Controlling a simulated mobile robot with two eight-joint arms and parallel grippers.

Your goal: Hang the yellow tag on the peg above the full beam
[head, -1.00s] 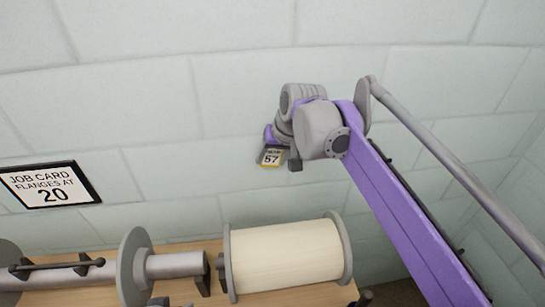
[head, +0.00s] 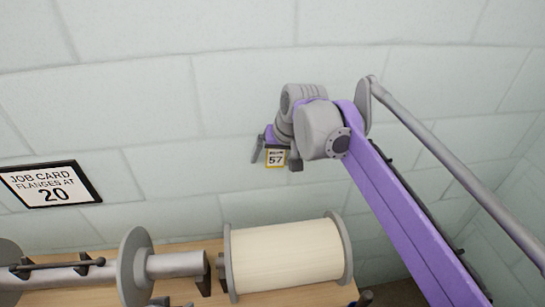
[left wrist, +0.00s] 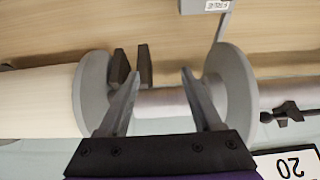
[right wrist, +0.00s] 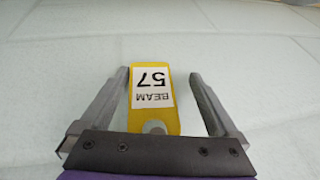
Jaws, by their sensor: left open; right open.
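The yellow tag (head: 276,158), marked BEAM 57, hangs upright against the wall above the full beam (head: 285,257), which is wound in cream. My right gripper (head: 276,153) is open, its fingers spread either side of the tag. In the right wrist view the tag (right wrist: 152,90) appears upside down between the open fingers (right wrist: 160,75), with a gap on each side. A grey round spot shows at its upper end; I cannot tell whether it is the peg. My left gripper (left wrist: 160,78) is open near the bare shaft (left wrist: 160,102). The full beam's cream winding (left wrist: 38,100) is left of it.
A framed job card (head: 50,185) reading FLANGES AT 20 is on the wall at left. A bare shaft with a grey flange (head: 134,265) lies left of the full beam on the wooden bench (head: 195,245). The wall around the tag is clear.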

